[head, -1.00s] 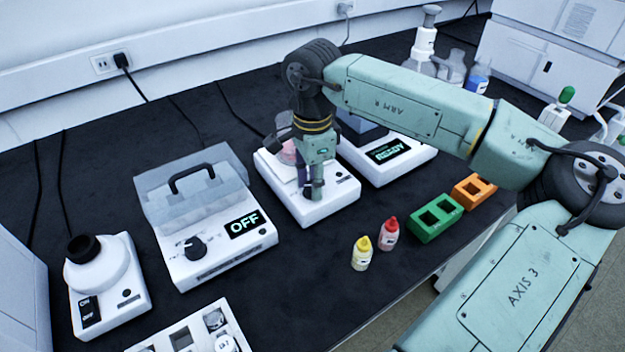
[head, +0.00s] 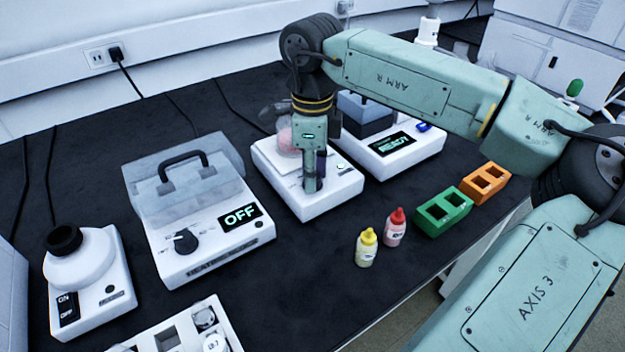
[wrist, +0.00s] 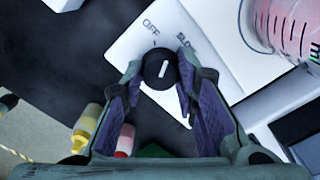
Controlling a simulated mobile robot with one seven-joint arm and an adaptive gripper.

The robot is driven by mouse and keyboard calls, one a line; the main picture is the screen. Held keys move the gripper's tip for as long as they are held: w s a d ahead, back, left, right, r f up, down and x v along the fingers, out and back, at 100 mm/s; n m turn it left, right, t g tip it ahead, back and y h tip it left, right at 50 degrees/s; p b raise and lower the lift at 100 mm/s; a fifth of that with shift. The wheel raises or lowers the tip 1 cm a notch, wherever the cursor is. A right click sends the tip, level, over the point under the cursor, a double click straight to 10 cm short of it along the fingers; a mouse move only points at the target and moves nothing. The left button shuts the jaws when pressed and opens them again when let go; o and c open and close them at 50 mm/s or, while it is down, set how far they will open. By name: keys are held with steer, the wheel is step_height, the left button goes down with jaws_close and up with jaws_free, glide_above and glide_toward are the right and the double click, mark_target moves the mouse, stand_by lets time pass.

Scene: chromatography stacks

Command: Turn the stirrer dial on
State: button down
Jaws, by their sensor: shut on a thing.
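The stirrer (head: 335,190) is a white box in the middle of the bench, with a flask of pink liquid (head: 287,138) on top. Its black round dial (wrist: 160,70) shows in the wrist view, with a white line pointing up and slightly right, between the printed OFF and SLOW labels. My gripper (head: 311,187) points down at the front of the stirrer. Its purple-padded fingers (wrist: 160,64) are shut on the dial from both sides. In the head view the gripper hides the dial.
Left of the stirrer stands a lidded device (head: 200,245) with an OFF display and its own dial. A device reading READY (head: 405,160) stands close on the right. Yellow (head: 367,248) and red-capped (head: 395,228) bottles and a green block (head: 443,212) stand in front.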

steer(key=m+b, duration=0.2)
steer(key=m, duration=0.3)
steer(key=shift+m+b, duration=0.3)
steer(key=shift+m, duration=0.1)
stand_by(0.3)
steer(key=c, duration=1.2)
jaws_free()
steer(key=shift+c, duration=0.2)
step_height(320, 180, up, 12)
